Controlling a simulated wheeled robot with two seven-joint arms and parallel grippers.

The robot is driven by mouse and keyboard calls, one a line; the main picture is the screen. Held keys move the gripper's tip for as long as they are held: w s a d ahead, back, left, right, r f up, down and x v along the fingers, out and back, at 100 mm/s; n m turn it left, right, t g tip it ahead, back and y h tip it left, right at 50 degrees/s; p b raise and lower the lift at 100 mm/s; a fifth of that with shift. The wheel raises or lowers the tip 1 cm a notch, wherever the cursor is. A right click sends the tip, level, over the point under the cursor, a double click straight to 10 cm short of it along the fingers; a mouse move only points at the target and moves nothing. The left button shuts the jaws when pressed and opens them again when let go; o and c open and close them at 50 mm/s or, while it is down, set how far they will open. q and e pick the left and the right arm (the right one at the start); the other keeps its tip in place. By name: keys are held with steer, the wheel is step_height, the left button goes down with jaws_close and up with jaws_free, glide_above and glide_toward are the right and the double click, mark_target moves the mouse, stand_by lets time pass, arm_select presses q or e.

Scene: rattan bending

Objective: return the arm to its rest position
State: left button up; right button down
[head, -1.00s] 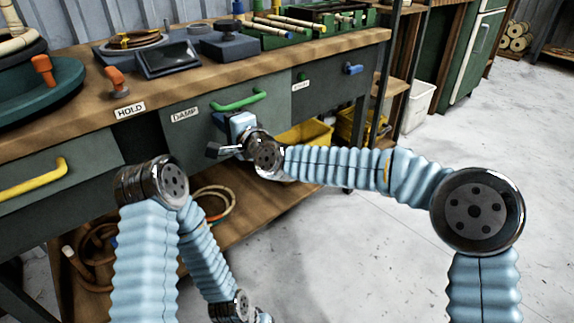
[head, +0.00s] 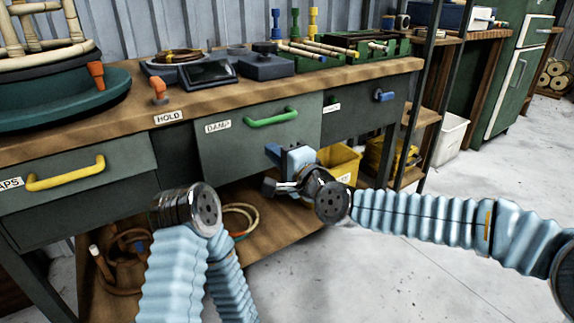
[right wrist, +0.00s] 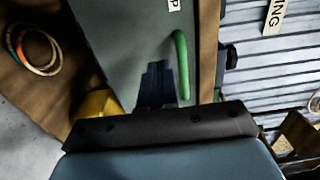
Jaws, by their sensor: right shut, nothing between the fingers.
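My right arm comes in from the right, with its ribbed light-blue sleeve (head: 420,217) reaching toward the bench. My right gripper (head: 273,153) is in front of the drawer marked DAMP, below its green handle (head: 271,117). In the right wrist view the dark-blue fingers (right wrist: 157,84) are together and empty, beside the green handle (right wrist: 181,66) and apart from it as far as I can tell. My left arm (head: 178,265) is bent at the lower left, its elbow joint in front of the bench. My left gripper is out of the picture.
The wooden bench top (head: 130,118) carries a turntable (head: 60,100) with a rattan frame, a small screen (head: 208,74) and green racks. A yellow handle (head: 65,174) sticks out at left. A yellow bin (head: 342,163) stands below. The concrete floor (head: 370,285) at right is clear.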

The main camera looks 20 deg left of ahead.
steer(key=s+d+f+n+g+h+p, duration=0.1)
steer(key=d+f+h+p, duration=0.1)
steer(key=d+f, duration=0.45)
steer(key=d+f+g+h+p, duration=0.15)
steer(key=d+f, duration=0.25)
steer(key=f, duration=0.6)
steer(key=s+d+f+n+g+h+p, duration=0.1)
steer(key=d+f+h+p, duration=0.1)
steer(key=d+f, duration=0.45)
steer(key=s+d+f+n+g+h+p, duration=0.2)
steer(key=s+d+f+g, duration=0.1)
steer(key=s+d+f, duration=0.5)
steer(key=s+d+f+n+g+h+p, duration=0.1)
steer(key=s+d+f+g+h+p, duration=0.1)
steer(key=s+d+f, duration=0.6)
steer(key=s+f+g+p, duration=0.1)
steer(key=s+f, duration=0.1)
steer(key=s, duration=0.3)
steer(key=shift+f+n+g+h, duration=0.15)
steer(key=shift+n+g+h, duration=0.2)
steer(key=shift+n, duration=0.05)
